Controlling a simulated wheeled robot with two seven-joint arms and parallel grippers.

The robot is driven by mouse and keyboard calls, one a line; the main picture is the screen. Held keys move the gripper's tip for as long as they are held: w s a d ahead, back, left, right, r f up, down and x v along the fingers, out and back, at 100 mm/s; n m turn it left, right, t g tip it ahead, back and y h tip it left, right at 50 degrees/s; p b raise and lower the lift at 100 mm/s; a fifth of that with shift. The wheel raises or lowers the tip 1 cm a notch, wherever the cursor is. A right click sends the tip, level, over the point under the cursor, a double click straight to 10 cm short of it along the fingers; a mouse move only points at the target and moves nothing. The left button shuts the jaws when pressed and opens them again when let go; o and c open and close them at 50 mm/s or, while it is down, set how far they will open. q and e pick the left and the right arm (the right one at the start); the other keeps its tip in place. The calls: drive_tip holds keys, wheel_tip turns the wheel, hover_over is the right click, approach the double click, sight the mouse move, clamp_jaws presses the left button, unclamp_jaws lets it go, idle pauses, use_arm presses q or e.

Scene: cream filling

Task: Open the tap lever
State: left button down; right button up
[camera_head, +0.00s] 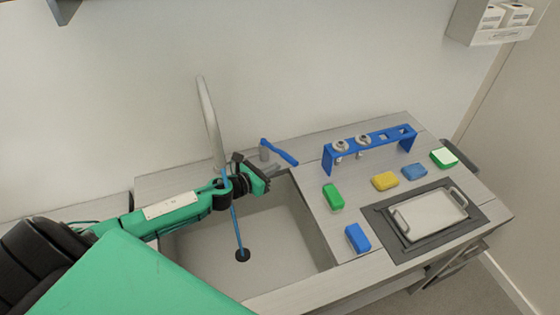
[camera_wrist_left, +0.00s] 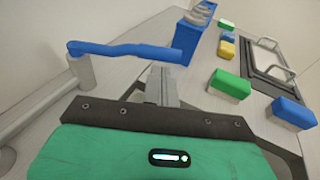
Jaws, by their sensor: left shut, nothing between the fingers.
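The blue tap lever (camera_head: 280,152) sits on a short grey post (camera_head: 264,150) behind the sink and points right and toward the front. In the left wrist view the lever (camera_wrist_left: 125,49) crosses just beyond my fingertips, with a small gap showing in the picture. My left gripper (camera_head: 274,170) reaches over the sink's back edge, in front of the lever. Its fingers (camera_wrist_left: 161,76) are shut and empty. The grey curved spout (camera_head: 209,115) stands to the left of the lever. A thin blue stream (camera_head: 237,225) runs from below the spout to the drain. My right gripper is not in view.
A blue rack (camera_head: 328,158) with metal nozzles stands right of the lever. Green (camera_head: 333,196), blue (camera_head: 357,238) and yellow (camera_head: 385,181) blocks lie on the counter. A metal tray (camera_head: 428,230) sits on a dark mat. The sink basin (camera_head: 285,235) lies below my wrist.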

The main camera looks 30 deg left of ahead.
sight(288, 161)
use_arm(q)
drive_tip(key=shift+p+x, duration=0.5)
drive_tip(key=shift+x, duration=1.3)
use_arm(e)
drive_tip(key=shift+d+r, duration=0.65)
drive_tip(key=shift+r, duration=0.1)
use_arm(q)
drive_tip(key=shift+w+d, duration=0.4)
drive_tip(key=shift+w, duration=0.25)
drive_tip(key=shift+w+d, duration=0.1)
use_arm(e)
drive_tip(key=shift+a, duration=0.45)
